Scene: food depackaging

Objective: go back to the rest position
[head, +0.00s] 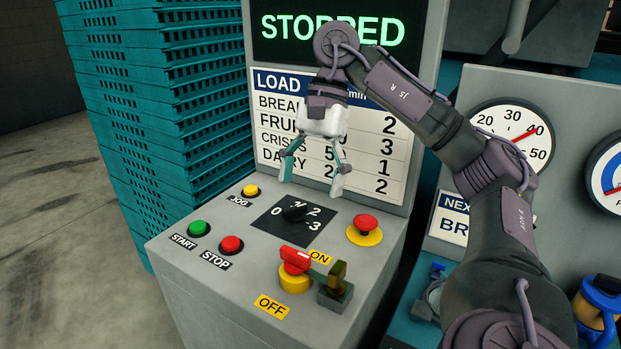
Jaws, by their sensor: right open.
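My right gripper (312,180) is open and empty. It hangs in front of the load chart, above the sloped control panel (190,268), with its fingers pointing down over the black rotary knob (294,212). Its fingers look apart from the knob. My right arm comes in from the lower right and covers part of the display and chart. My left gripper is not in view.
The panel holds a green START button (199,228), a red STOP button (231,244), a yellow JOG button (250,190), a red emergency button (367,223) and a red-handled switch (296,262). The display (285,28) reads STOPPED. Teal crates (165,110) are stacked left; gauges (515,130) stand right.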

